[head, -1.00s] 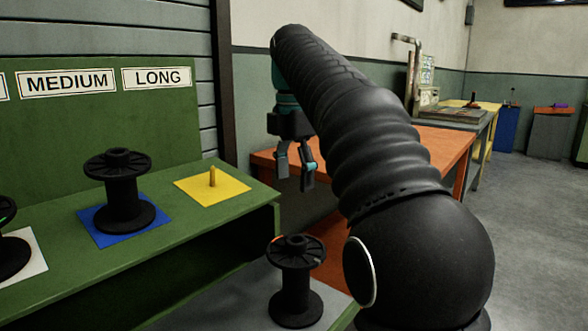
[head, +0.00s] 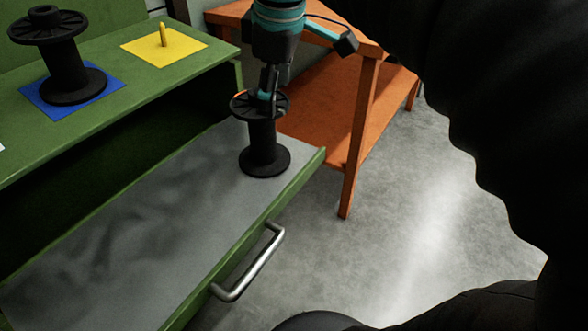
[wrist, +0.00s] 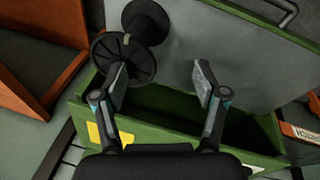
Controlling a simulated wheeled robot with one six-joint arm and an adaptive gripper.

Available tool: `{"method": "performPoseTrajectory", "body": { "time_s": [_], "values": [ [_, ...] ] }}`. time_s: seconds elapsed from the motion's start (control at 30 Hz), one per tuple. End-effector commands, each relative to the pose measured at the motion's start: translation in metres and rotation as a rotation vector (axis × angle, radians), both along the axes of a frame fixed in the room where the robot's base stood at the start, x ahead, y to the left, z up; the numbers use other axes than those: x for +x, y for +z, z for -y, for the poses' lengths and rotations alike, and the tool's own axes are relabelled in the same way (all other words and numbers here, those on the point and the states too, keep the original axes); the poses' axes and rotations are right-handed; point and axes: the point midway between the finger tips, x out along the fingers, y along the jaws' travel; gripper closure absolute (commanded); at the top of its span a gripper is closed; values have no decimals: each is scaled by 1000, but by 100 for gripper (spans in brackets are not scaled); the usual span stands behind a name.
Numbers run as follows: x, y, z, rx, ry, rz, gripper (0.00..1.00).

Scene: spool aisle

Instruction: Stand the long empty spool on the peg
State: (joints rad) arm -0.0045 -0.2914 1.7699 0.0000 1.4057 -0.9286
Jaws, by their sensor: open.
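The long black spool (head: 262,145) stands upright near the right end of the open grey drawer, with a bit of orange on its top rim. In the wrist view the spool (wrist: 145,25) is at upper left, its top flange beside and partly behind the left finger. My gripper (head: 270,85) is over the spool's top in the head view; the wrist view shows my gripper (wrist: 159,72) open, nothing between its fingers. Whether a finger touches the flange I cannot tell. The peg (head: 163,36) stands bare on a yellow square (head: 190,50) on the green bench.
Another black spool (head: 62,65) stands on a blue square (head: 35,98) left of the peg. The drawer (head: 130,225) is otherwise empty and has a metal handle (head: 250,265). An orange table (head: 330,110) stands close behind the gripper.

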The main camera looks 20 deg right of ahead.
Motion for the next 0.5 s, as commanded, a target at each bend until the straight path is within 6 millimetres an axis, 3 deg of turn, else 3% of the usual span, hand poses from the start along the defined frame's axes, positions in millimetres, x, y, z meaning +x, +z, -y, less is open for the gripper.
{"method": "performPoseTrajectory", "body": {
  "time_s": [0.03, 0.3, 0.5],
  "values": [
    [-17, -15, 0, 24, -90, 24, 28],
    [-83, -102, 1, 202, -580, 153, 28],
    [-112, -150, 2, 309, -807, 205, 28]
  ]
}}
